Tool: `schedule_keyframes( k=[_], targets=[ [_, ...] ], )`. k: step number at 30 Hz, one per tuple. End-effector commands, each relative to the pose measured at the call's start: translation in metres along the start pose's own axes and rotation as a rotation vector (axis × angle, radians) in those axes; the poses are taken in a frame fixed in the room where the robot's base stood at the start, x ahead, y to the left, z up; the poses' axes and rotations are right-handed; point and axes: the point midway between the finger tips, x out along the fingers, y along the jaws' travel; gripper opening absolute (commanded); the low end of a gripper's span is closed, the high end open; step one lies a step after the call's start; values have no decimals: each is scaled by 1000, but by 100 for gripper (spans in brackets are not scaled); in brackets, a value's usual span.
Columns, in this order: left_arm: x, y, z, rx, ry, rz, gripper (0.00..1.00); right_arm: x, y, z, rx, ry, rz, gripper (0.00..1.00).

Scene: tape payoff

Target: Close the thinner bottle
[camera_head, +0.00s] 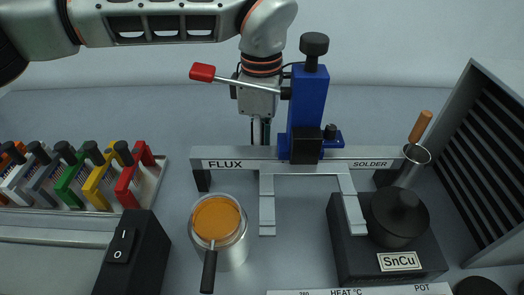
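I see no bottle marked thinner and no loose bottle cap in this view. My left arm comes in from the upper left, and my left gripper (260,132) points down behind the FLUX end of a grey rail. Its fingertips are small, dark and partly hidden by the rail, so I cannot tell whether they are open or hold anything. A round metal jar (232,250) with an orange top surface stands in front of the rail. A black-handled tool (209,270) lies across its front edge. My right gripper is not in view.
The grey rail (230,154) carries a blue upright (307,100) with a red-tipped lever (203,73). A lidded SnCu pot (397,215) stands front right. A metal cup (414,160) holds a wooden-handled tool. Coloured clamps (75,180) and a black switch box (130,250) are left.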

Motion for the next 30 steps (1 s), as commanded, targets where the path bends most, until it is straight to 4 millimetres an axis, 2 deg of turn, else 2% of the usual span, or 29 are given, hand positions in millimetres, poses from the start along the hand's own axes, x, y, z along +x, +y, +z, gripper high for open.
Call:
schedule_keyframes(
  k=[8,12,13,24,30],
  targets=[
    [-3,0,0,1,1,4,40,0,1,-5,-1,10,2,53],
    [-3,0,0,1,1,3,16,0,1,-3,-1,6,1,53],
    [-3,0,0,1,1,3,13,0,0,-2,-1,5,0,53],
    [-4,0,0,1,1,3,12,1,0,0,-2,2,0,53],
    [-18,0,0,0,2,7,12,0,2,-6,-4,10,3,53]
  ],
)
